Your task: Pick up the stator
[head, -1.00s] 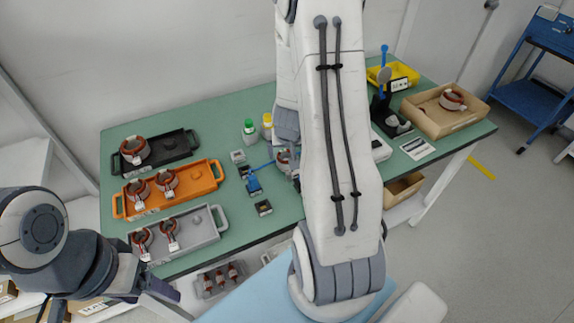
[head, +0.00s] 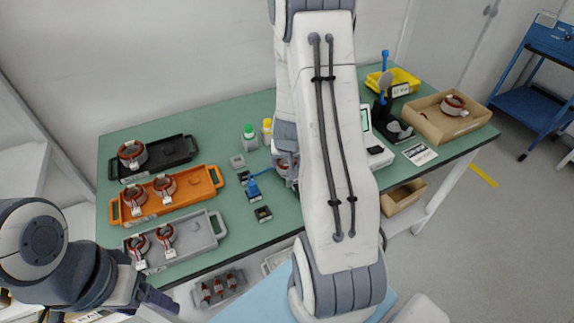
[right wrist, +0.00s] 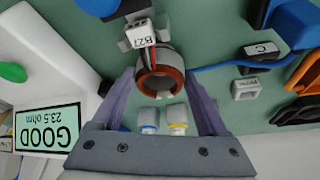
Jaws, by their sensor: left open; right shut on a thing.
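In the right wrist view, a stator (right wrist: 160,78) with a grey outer ring, copper-red winding and a white tag sits between the fingers of my right gripper (right wrist: 160,88). The gripper is shut on it. Red and black leads run by its tag. In the head view my right arm hides most of this spot. My left gripper (head: 161,301) is open and empty at the lower left, off the table's front edge. Other stators stand in the black tray (head: 180,146), the orange tray (head: 203,180), the grey tray (head: 205,236) and the cardboard box (head: 430,128).
A tester's screen (right wrist: 48,127) reads GOOD, 23.5 ohm. A blue clamp (head: 253,189), small black blocks (head: 263,214) and bottles with green (head: 249,136) and yellow caps (head: 267,129) stand near my right gripper. A yellow bin (head: 404,78) is at the back right.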

